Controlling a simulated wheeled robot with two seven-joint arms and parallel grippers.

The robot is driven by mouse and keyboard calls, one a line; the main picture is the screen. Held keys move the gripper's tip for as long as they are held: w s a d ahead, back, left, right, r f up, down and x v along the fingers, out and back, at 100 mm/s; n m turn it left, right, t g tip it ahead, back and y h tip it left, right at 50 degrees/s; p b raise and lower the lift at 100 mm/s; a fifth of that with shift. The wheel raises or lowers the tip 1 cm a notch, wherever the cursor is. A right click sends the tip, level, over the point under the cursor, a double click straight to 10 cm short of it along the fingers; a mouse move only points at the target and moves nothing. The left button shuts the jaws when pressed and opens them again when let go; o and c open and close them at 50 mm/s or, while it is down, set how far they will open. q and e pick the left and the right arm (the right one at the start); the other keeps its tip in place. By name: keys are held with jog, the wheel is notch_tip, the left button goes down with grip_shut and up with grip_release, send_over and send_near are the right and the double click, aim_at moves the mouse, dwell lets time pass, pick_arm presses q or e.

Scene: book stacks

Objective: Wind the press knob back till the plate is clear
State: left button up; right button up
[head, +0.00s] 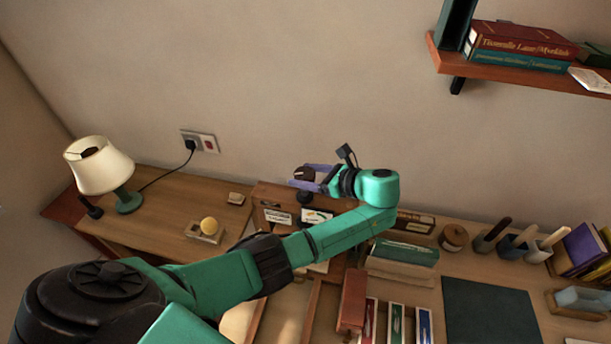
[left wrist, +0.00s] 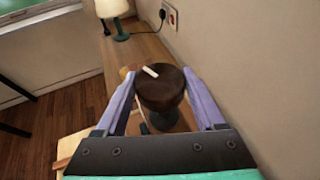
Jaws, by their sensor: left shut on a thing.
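The press knob (head: 304,173) is a dark brown round knob, seen near the back wall in the head view. In the left wrist view the knob (left wrist: 163,95) has a short white mark on its top and a dark stem below. My left gripper (head: 309,177) reaches in from the side, its two purple fingers on either side of the knob, shut on it. The press plate and most of the press body are hidden or cannot be made out behind my arm. My right gripper is not in view.
A cream-shaded lamp (head: 99,166) and a yellow ball on a small tray (head: 205,234) stand on the desk at left. A wall shelf (head: 520,75) holds books at upper right. Tool pots (head: 510,247), a dark mat (head: 490,312) and boxes fill the right side.

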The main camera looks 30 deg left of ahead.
pick_arm(q)
jog(key=shift+s+f+n+g, duration=0.1)
jog(key=shift+f+n+g, duration=0.15)
jog(key=shift+n+g, duration=0.35)
jog(key=shift+s+f+n+g, duration=0.15)
jog(key=shift+n+g, duration=0.25)
jog(key=shift+g, duration=0.4)
jog(key=o, duration=1.3)
jog(key=shift+w+a, duration=0.1)
jog(key=shift+o, duration=0.2)
jog(key=shift+w+a, duration=0.1)
jog(key=shift+a, duration=0.05)
jog(key=shift+r, duration=0.15)
